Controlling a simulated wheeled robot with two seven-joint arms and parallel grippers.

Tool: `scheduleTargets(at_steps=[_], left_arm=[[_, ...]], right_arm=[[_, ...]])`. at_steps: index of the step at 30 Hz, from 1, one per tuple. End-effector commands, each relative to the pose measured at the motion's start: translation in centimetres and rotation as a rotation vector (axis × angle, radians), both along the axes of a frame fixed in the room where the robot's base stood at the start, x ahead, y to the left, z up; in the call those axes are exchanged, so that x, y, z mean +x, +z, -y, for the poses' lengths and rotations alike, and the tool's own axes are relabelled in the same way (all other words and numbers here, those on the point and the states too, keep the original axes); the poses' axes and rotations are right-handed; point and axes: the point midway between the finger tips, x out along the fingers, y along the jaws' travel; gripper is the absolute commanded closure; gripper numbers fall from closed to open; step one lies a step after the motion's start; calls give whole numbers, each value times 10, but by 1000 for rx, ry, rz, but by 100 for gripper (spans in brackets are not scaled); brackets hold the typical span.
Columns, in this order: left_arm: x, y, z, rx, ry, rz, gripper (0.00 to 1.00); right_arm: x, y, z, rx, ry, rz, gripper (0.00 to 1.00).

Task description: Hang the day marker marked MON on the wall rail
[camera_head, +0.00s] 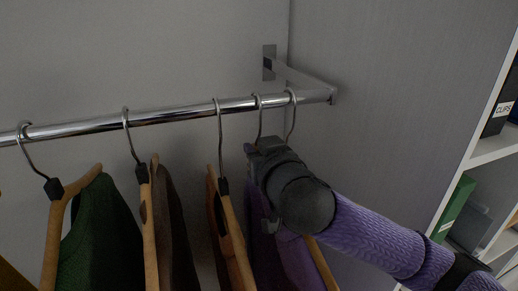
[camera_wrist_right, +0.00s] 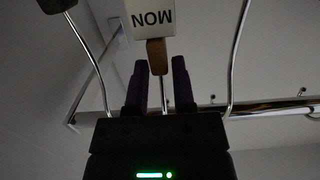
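The white day marker (camera_wrist_right: 153,18) reads MON, upside down in the right wrist view. It has a brown wooden grip and a thin metal stem. My right gripper (camera_head: 264,146) is just below the wall rail (camera_head: 170,115), toward its right end. In the head view, a thin hook (camera_head: 259,115) runs from the rail down to the gripper and seems to be the marker's. The marker's plate is hidden there by my gripper. My left gripper is out of view.
Wooden hangers with green (camera_head: 95,235), brown (camera_head: 172,225) and purple clothes (camera_head: 300,262) hang on the rail. A hanger hook (camera_head: 292,115) is close to the gripper's right, another (camera_head: 219,140) to its left. A wall bracket (camera_head: 300,78) holds the rail's end. Shelves stand at right.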

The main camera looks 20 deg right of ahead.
Motion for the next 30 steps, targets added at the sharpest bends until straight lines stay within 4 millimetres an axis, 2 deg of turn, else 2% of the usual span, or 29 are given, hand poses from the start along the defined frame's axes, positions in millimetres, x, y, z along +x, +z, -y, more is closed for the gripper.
scheduleTargets(at_steps=[1,3,4,12,14,18,19,21,24,27,30], left_arm=[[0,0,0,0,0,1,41],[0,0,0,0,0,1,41],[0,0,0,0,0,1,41],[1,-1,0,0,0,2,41],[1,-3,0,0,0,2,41],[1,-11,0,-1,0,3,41],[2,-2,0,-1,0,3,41],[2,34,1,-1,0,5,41],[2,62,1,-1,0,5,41],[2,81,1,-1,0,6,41],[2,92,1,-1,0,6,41]], right_arm=[[0,0,0,0,0,0,56],[0,0,0,0,0,0,41],[0,0,0,0,0,0,38],[-3,0,0,0,1,0,38],[-10,0,0,0,1,1,38],[-47,2,1,2,5,1,38],[-55,7,2,-1,2,-4,38],[-64,18,3,-2,-3,-11,38],[-78,20,3,-1,-1,-11,38],[-87,19,4,3,-6,-7,38],[-94,16,4,2,-4,-4,38]])
